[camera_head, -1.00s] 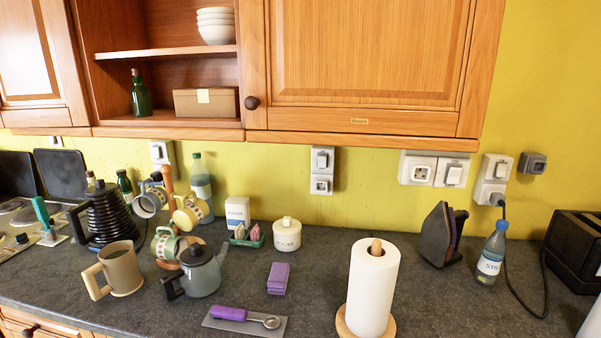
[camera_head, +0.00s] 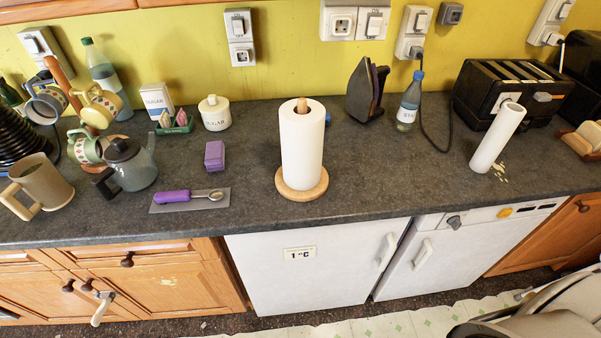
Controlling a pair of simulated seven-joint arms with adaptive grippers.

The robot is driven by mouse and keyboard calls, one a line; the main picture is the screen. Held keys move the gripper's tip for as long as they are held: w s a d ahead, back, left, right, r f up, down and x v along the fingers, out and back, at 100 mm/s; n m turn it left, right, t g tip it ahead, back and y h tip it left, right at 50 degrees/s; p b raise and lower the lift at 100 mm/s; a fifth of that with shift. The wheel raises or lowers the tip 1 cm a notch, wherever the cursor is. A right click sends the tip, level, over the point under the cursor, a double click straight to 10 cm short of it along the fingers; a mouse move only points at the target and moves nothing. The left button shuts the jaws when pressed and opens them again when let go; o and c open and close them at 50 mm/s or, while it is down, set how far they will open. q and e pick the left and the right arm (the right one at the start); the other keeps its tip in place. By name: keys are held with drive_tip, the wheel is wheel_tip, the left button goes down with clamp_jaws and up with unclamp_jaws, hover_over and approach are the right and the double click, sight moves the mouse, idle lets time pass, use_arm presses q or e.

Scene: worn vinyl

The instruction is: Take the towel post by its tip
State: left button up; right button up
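The towel post is a wooden rod whose rounded tip (camera_head: 303,105) pokes out of the top of a white paper roll (camera_head: 301,150). The roll hides the rest of the post. It stands upright on a round wooden base (camera_head: 318,188) near the middle of the dark counter. Neither of my grippers is identifiable in the head view. Nothing is touching the post tip.
Left of the roll are a purple-handled scoop (camera_head: 173,197), a purple sponge (camera_head: 214,155) and a grey teapot (camera_head: 131,165). Behind are a sugar pot (camera_head: 214,113) and an iron (camera_head: 364,91). A bottle (camera_head: 409,103) and white tube (camera_head: 497,138) stand right. Counter right of the base is clear.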

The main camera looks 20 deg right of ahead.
drive_tip(key=shift+c, duration=0.2)
drive_tip(key=c, duration=1.2)
